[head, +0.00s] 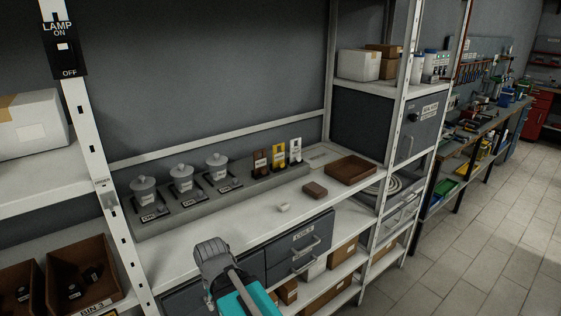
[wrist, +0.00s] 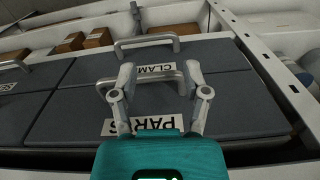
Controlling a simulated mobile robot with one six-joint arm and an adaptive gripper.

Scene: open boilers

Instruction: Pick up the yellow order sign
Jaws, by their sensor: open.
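The yellow order sign (head: 279,157) stands upright on the grey ledge at the back of the workbench in the head view. It is the middle of three small signs, between a brown one (head: 260,161) and a white one (head: 295,151). My gripper (wrist: 159,76) is open and empty in the wrist view, its fingers in front of grey drawer fronts. The sign is not in the wrist view. In the head view my arm is at the bottom centre, well in front of the sign; the fingers cannot be made out there.
Lidded pots (head: 182,180) stand left of the signs. A brown tray (head: 351,169), a brown block (head: 314,190) and a small white object (head: 283,207) lie on the bench. Shelf posts (head: 396,150) stand right. Drawer handles (wrist: 147,44) protrude below; the front benchtop is mostly clear.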

